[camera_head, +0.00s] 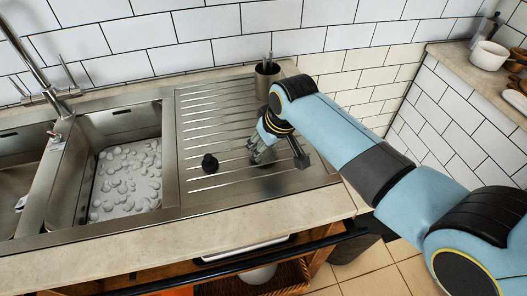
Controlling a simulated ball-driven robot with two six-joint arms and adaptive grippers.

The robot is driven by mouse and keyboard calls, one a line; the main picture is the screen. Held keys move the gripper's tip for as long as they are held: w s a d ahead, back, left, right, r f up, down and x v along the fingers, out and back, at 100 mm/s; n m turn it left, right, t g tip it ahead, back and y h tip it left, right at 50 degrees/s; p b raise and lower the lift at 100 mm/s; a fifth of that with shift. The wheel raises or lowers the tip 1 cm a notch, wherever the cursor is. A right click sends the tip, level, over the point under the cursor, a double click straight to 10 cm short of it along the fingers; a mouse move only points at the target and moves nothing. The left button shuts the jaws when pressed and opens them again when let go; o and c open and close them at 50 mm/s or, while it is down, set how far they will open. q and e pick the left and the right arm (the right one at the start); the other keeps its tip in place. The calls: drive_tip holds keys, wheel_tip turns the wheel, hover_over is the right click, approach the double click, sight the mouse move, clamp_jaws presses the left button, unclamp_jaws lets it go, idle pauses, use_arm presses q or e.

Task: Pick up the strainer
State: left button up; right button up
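A small black knobbed piece (209,163) stands on the ribbed steel drainboard, left of my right gripper. A dark rounded thing (267,158) shows at the fingers on the drainboard, mostly hidden by them. I cannot tell for sure which of the two is the strainer. My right gripper (278,152) is low over the right part of the drainboard, with its arm coming in from the right. Its fingers look spread apart, one grey on the left and one black on the right. Whether they touch the rounded thing cannot be told. My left gripper is out of view.
The steel sink (82,200) with foam in its basin is at left, beside a tall faucet (38,70). A metal cup with utensils (266,80) stands behind my gripper. A tiled wall closes the back. An open drawer with a basket (222,287) is below the counter.

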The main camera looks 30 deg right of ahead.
clamp_jaws()
